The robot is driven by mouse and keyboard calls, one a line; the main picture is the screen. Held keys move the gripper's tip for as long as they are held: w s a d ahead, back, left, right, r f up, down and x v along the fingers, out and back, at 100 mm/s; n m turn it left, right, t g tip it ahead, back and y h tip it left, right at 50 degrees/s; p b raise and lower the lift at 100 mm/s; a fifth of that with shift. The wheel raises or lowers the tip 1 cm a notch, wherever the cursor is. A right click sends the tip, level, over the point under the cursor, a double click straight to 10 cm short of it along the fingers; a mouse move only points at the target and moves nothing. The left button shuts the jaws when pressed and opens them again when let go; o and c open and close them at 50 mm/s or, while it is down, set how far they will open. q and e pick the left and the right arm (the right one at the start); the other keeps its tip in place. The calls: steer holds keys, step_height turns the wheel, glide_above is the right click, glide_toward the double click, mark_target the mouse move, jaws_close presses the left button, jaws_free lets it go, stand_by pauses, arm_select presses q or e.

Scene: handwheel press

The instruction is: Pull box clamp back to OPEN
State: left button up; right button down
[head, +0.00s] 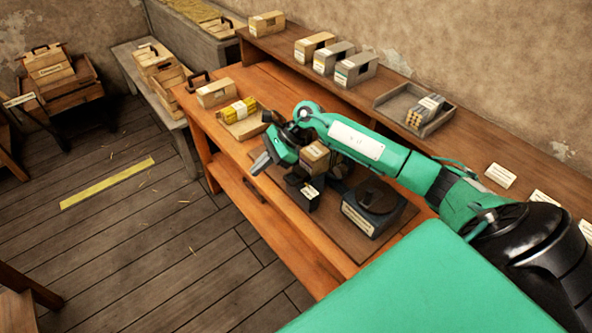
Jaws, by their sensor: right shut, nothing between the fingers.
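My right arm reaches in from the right over the wooden workbench (285,222). Its gripper (262,163) is shut and empty, near the bench's front edge, left of a small cardboard box (315,157). The box sits among dark fixture parts, partly hidden by my arm. A dark block with a pale label (308,196) stands in front of the box and may belong to the box clamp. I cannot read its label or tell the clamp's position. A dark unit with a round top (374,206) stands to the right. My left gripper is not in view.
A tray with a yellow bundle (238,111) lies left of the arm. A back shelf holds grey and tan boxes (333,58) and a grey tray (405,100). A side bench with wooden crates (160,65) stands at left. The plank floor in front is mostly clear.

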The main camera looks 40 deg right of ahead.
mark_target(296, 172)
steer(key=s+d+r+n+g+h, duration=0.1)
steer(key=d+h, duration=0.5)
steer(key=d, duration=0.8)
steer(key=shift+s+r+n+g, duration=0.15)
steer(key=shift+r+n+g, duration=0.5)
steer(key=shift+n, duration=0.35)
steer(key=p+x, duration=0.4)
steer(key=x, duration=0.5)
steer(key=shift+a+p, duration=0.1)
steer(key=shift+p, duration=0.2)
steer(key=shift+a+f, duration=0.15)
steer(key=shift+f, duration=0.4)
